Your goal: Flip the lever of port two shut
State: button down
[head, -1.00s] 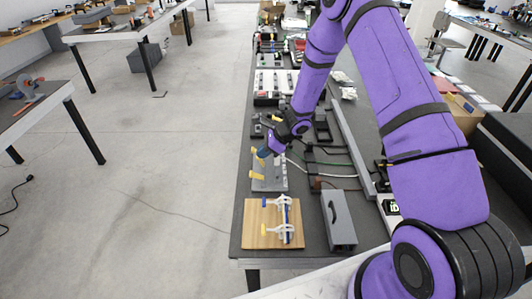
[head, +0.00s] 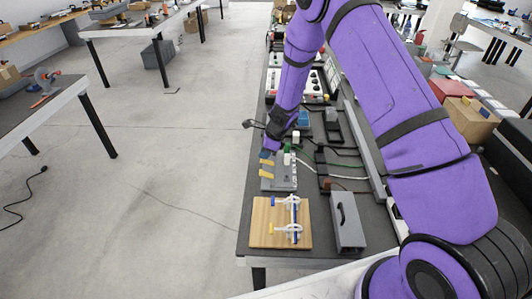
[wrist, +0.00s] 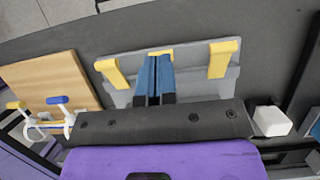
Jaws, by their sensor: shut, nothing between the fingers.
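A grey panel (head: 281,184) with yellow levers lies on the dark bench; it also shows in the wrist view (wrist: 193,64). In the wrist view, a left lever (wrist: 112,73) and a right lever (wrist: 222,59) stick out towards the panel's far edge. Only the end of a middle lever (wrist: 160,52) shows, behind the fingers. My gripper (wrist: 154,62) is shut and empty, its blue fingertips over this middle lever. I cannot tell whether they touch it. In the head view my gripper (head: 268,153) is at the panel's far end. I see no port numbers.
A wooden board (head: 264,222) with white clamps (head: 293,232) lies in front of the panel. A grey box with a handle (head: 347,222) stands right of the board. Cables (head: 345,165) run right of the panel.

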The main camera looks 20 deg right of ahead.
aim_at(271, 163)
jog(key=shift+s+d+f, duration=0.2)
jog(key=shift+s+d, duration=0.05)
jog(key=shift+d, duration=0.5)
jog(key=shift+r, duration=0.2)
notch_tip(271, 163, up, 14)
jog(key=shift+d+f, duration=0.2)
jog(key=shift+d, duration=0.1)
jog(key=shift+s, duration=0.1)
dwell(0.5)
